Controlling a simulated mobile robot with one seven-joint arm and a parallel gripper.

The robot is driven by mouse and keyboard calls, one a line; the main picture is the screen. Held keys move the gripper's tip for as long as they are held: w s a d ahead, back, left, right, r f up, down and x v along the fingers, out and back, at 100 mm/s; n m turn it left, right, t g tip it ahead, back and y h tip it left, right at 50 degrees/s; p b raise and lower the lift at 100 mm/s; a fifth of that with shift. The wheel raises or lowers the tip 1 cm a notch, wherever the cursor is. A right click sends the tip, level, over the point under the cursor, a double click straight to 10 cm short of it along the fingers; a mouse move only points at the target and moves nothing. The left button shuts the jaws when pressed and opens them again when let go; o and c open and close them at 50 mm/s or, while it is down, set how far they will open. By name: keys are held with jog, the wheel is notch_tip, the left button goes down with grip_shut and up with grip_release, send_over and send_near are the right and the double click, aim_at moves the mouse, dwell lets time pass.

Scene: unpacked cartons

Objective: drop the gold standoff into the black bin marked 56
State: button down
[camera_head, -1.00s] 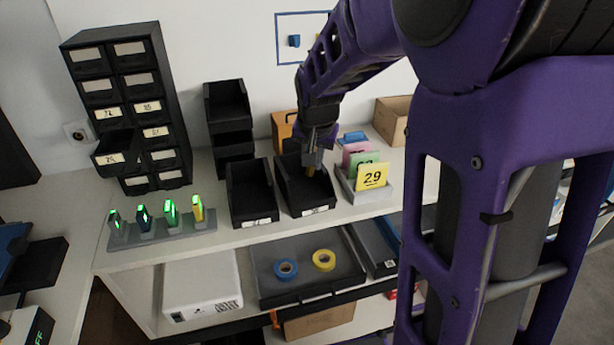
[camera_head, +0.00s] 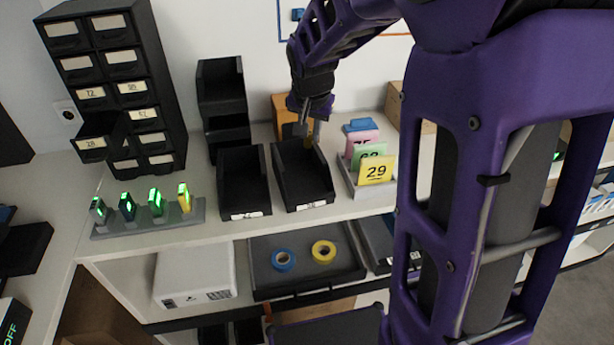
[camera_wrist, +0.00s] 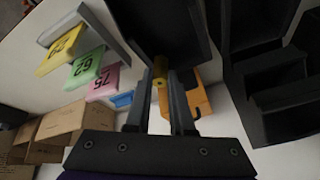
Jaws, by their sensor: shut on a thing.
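My gripper (camera_head: 304,132) is shut on the gold standoff (camera_wrist: 160,72), which shows between the two dark fingertips in the wrist view. In the head view a small gold bit of the standoff (camera_head: 309,144) shows below the fingers, over the back part of the right black open bin (camera_head: 318,203). In the wrist view a black bin (camera_wrist: 165,20) lies just beyond the fingertips. A second black bin (camera_head: 246,202) stands left of it. Both front labels are too small to read, so I cannot tell which is 56.
An orange box (camera_head: 284,107) stands behind the bins. A tray of numbered cards (camera_head: 376,170) is on the right, stacked black bins (camera_head: 221,88) behind left. A drawer cabinet (camera_head: 110,75) with one drawer pulled out and a rack of lit items (camera_head: 150,222) stand left.

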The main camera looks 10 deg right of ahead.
aim_at(310, 147)
notch_tip(310, 147, down, 5)
jog(key=b, duration=0.3)
jog(key=c, duration=0.7)
grip_release()
jog(key=shift+r, duration=0.15)
